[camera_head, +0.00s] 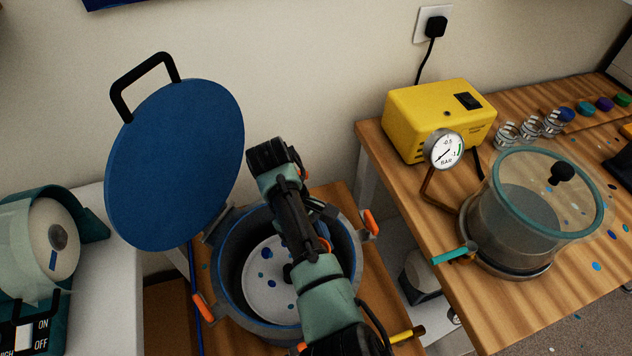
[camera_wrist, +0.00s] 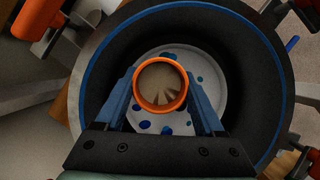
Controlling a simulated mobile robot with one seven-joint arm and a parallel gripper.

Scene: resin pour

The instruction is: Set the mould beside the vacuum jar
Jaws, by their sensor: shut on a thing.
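The mould (camera_wrist: 160,106) is a small round orange-rimmed cup with a tan inside, seen from above in the wrist view. My gripper (camera_wrist: 159,82) is shut on it, one blue finger on each side. Both are over the open pressure pot, whose dark wall and blue rim (camera_wrist: 277,75) surround them; I cannot tell how deep they are. In the head view my arm covers most of the gripper and mould. The vacuum jar (camera_head: 520,215), clear with a teal rim, stands on the wooden bench at the right, apart from my gripper.
The pot's blue lid (camera_head: 175,165) stands open at the left. Orange clamps (camera_head: 371,223) stick out around the pot. A yellow pump (camera_head: 440,115) and gauge (camera_head: 444,149) stand behind the jar. Small clear cups (camera_head: 530,127) are at the back. Bare bench (camera_head: 425,220) lies left of the jar.

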